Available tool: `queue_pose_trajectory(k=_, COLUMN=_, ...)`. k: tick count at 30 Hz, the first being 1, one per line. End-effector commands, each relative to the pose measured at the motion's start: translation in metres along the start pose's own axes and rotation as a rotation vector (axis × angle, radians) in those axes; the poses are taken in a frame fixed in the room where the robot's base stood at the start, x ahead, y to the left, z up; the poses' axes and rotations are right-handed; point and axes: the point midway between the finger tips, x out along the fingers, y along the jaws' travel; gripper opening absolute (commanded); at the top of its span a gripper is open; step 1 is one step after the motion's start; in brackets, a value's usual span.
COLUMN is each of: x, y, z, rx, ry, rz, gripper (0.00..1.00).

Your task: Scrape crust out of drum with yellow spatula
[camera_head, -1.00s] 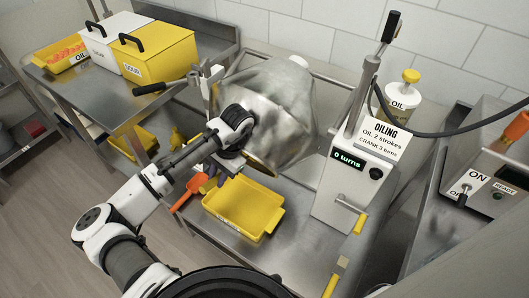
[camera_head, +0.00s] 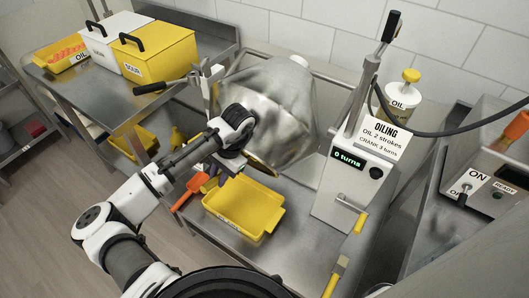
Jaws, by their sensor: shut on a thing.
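The dented metal drum (camera_head: 272,95) sits tilted in the middle, its mouth facing down toward the front; the inside and any crust are hidden from this side.
A yellow tray (camera_head: 276,211) stands on the steel table below the drum mouth. An orange-handled tool (camera_head: 182,201) lies left of it. The oiling machine (camera_head: 341,190), reading 0 turns, stands close on the right.

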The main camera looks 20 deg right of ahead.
Motion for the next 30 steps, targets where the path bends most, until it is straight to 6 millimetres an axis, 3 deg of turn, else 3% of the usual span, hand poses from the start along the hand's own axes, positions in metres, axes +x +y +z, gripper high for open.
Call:
queue_pose_trajectory(k=13, x=-0.013, y=-0.004, z=-0.036, rx=-0.009, ry=0.020, rz=-0.007, gripper=0.00)
queue_pose_trajectory(k=30, x=-0.004, y=-0.002, z=-0.005, rx=-0.009, ry=0.019, rz=-0.006, gripper=0.00)
